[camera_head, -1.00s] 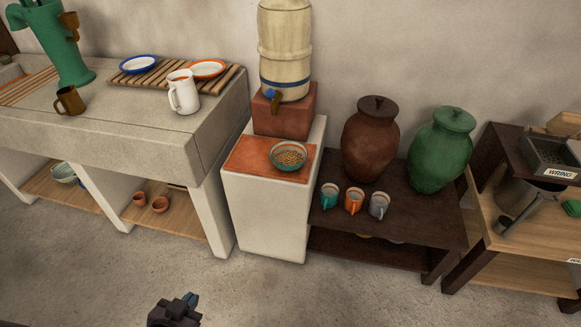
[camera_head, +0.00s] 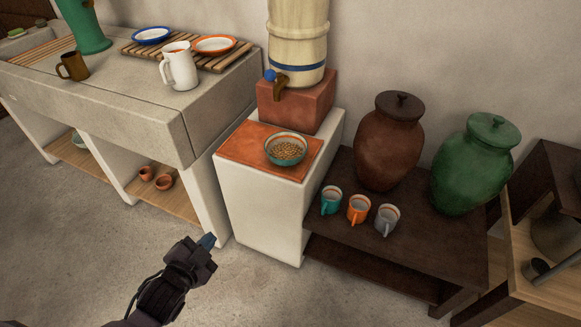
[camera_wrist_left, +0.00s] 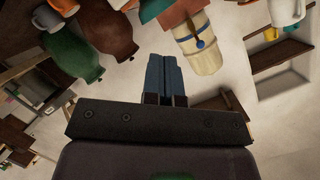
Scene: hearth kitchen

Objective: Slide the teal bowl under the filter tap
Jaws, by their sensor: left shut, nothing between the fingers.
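The teal bowl (camera_head: 286,149), full of small brown pieces, sits upright on the terracotta tile (camera_head: 240,142) atop the white pedestal. The filter tap (camera_head: 281,85), with a blue knob, sticks out from the front of the cream barrel filter (camera_head: 298,45), which stands on a red block (camera_head: 297,101). The bowl is in front of the block, apart from it, lower than the tap. My left gripper (camera_head: 207,242) is low in front of the pedestal, away from the bowl. In the left wrist view its blue fingers (camera_wrist_left: 165,75) are together and empty. My right gripper is not in view.
A stone counter (camera_head: 150,120) with a white jug (camera_head: 179,66) and plates stands left. A dark low table (camera_head: 430,245) right of the pedestal holds three mugs, a brown jar (camera_head: 390,145) and a green jar (camera_head: 474,165). The floor in front is clear.

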